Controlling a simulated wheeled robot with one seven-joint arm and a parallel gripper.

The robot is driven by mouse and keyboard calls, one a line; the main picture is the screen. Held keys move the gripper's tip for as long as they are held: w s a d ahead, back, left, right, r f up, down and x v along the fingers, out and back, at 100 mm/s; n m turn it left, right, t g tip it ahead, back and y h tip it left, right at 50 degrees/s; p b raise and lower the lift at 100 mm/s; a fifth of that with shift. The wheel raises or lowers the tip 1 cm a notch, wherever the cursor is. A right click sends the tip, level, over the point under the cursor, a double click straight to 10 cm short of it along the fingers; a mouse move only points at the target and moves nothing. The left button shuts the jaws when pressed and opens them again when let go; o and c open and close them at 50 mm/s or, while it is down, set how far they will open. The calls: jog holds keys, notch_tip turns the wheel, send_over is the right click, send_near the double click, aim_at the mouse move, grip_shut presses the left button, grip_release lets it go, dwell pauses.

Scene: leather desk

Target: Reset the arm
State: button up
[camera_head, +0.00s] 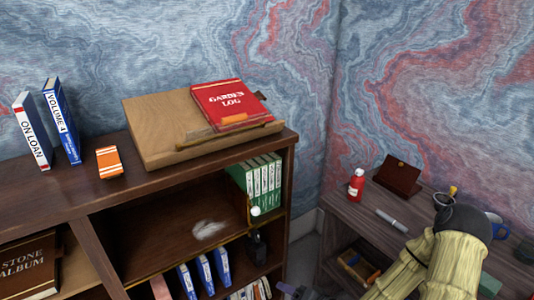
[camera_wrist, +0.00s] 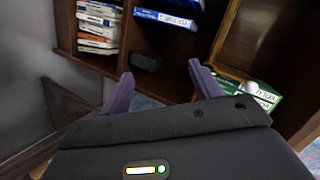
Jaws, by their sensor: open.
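My gripper (camera_wrist: 162,86) shows in the wrist view with its two purple fingers spread apart and nothing between them. It points toward the lower shelves of the dark bookcase. In the head view, my arm in a cream ribbed cover reaches in from the lower right, in front of the grey desk (camera_head: 370,212). Only a small part of the gripper seems to show there, at the bottom edge, and its fingers are hard to make out.
The bookcase (camera_head: 60,206) holds green volumes (camera_head: 262,182), blue books (camera_head: 204,270) and a Stone Album (camera_head: 28,266). On its top, a red Garden Log (camera_head: 228,98) lies on a sloped wooden board (camera_head: 150,135). A red bottle (camera_head: 356,186) stands on the desk.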

jog(key=s+d+r+n+g+h, duration=0.4)
jog(key=d+r+n+g+h, duration=0.1)
jog(key=d+r+h, duration=0.35)
jog(key=s+r+g, duration=0.1)
jog(key=s+r, duration=0.5)
jog(key=r, duration=0.2)
notch_tip(320, 180, up, 19)
jog(key=p, duration=1.9)
jog(key=shift+a+r+m, duration=0.2)
jog(key=shift+a+m, duration=0.05)
jog(key=shift+m, duration=0.05)
jog(key=shift+s+f+h, duration=0.1)
jog(key=shift+h, duration=0.15)
